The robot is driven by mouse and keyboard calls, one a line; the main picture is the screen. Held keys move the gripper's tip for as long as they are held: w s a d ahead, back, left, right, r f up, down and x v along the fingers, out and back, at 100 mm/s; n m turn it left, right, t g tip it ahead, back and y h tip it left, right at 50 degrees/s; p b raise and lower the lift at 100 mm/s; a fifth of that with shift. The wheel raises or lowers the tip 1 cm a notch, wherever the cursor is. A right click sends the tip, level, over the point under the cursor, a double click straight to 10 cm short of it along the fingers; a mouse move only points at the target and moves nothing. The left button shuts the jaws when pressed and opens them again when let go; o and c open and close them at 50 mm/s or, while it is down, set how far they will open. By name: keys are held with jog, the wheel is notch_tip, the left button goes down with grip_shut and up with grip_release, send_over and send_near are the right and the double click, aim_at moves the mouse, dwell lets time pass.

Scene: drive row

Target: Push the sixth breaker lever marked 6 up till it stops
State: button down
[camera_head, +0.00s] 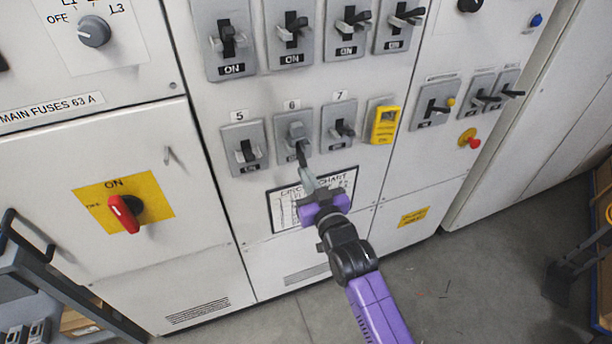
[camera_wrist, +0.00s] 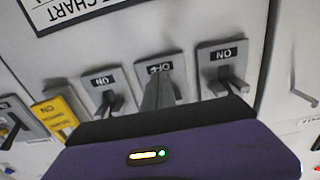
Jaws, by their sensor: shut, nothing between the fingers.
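The breaker marked 6 (camera_head: 281,136) is a grey plate in the lower row of the cabinet, between breakers 5 (camera_head: 233,135) and 7 (camera_head: 332,113). My gripper (camera_head: 302,158) is shut and empty. It reaches up from below, its tips in front of the lower part of plate 6. The fingers partly cover its lever, so its exact position and any contact cannot be told. In the upside-down wrist view my fingers (camera_wrist: 158,92) overlap plate 6 (camera_wrist: 141,70), whose label seems to read OFF. Breakers 5 (camera_wrist: 205,50) and 7 (camera_wrist: 92,81) read ON.
Above is a row of breakers (camera_head: 292,28). A yellow device (camera_head: 384,124) sits right of 7. A circuit chart (camera_head: 283,209) hangs below 6. A red rotary switch (camera_head: 125,213) is at left. A dark-framed cart (camera_head: 30,280) stands at lower left. Floor (camera_head: 465,270) is open at lower right.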

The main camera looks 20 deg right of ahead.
jog(key=shift+r+p, duration=0.3)
jog(key=shift+r, duration=0.15)
jog(key=shift+f, duration=0.15)
jog(key=shift+f+b, duration=0.9)
jog(key=shift+f, duration=0.05)
jog(key=shift+s, duration=0.1)
jog(key=s+p, duration=0.1)
jog(key=s, duration=0.5)
jog(key=shift+s+p, duration=0.3)
jog(key=shift+s, duration=0.1)
